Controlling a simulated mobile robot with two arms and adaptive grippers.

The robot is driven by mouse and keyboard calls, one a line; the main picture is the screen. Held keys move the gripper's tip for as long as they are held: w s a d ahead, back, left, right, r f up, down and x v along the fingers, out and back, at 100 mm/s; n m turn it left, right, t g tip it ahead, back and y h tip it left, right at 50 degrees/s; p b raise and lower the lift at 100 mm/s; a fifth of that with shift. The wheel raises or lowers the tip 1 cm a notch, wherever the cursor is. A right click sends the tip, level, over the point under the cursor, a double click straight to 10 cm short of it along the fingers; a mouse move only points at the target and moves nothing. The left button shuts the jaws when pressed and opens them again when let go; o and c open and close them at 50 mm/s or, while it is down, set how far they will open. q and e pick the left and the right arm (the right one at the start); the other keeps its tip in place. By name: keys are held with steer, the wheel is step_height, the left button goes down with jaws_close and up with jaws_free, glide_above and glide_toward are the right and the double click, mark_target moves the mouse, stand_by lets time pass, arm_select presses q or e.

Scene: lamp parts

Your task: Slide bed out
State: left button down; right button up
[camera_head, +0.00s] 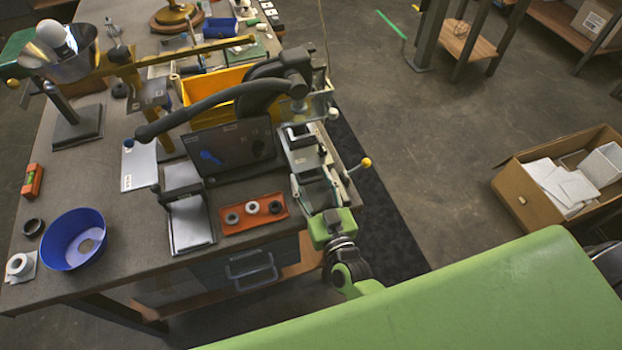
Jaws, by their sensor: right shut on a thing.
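The bed (306,159) is a light grey, narrow block with a small dark-slotted fixture on top, at the right edge of the workbench. A lever with a yellow knob (366,163) sticks out to its right. My right gripper (313,183) comes in from below, with its green wrist just past the bench's front corner. Its fingers are shut at the near end of the bed; the exact contact is partly hidden by the fingers. My left gripper is not in view.
A black curved arm (213,97) and a dark screen (236,148) stand left of the bed. An orange tray (254,213) with several rings lies near the front edge. A blue bowl (73,239) is at left. A cardboard box (535,193) stands on open floor at right.

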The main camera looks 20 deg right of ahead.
steer(key=s+p, duration=0.3)
steer(key=s, duration=1.3)
steer(key=shift+p, duration=0.3)
steer(key=shift+s+d+f, duration=0.1)
steer(key=o, duration=1.3)
steer(key=shift+o, duration=0.2)
steer(key=shift+s, duration=0.15)
steer(key=s, duration=1.2)
steer(key=shift+d, duration=0.2)
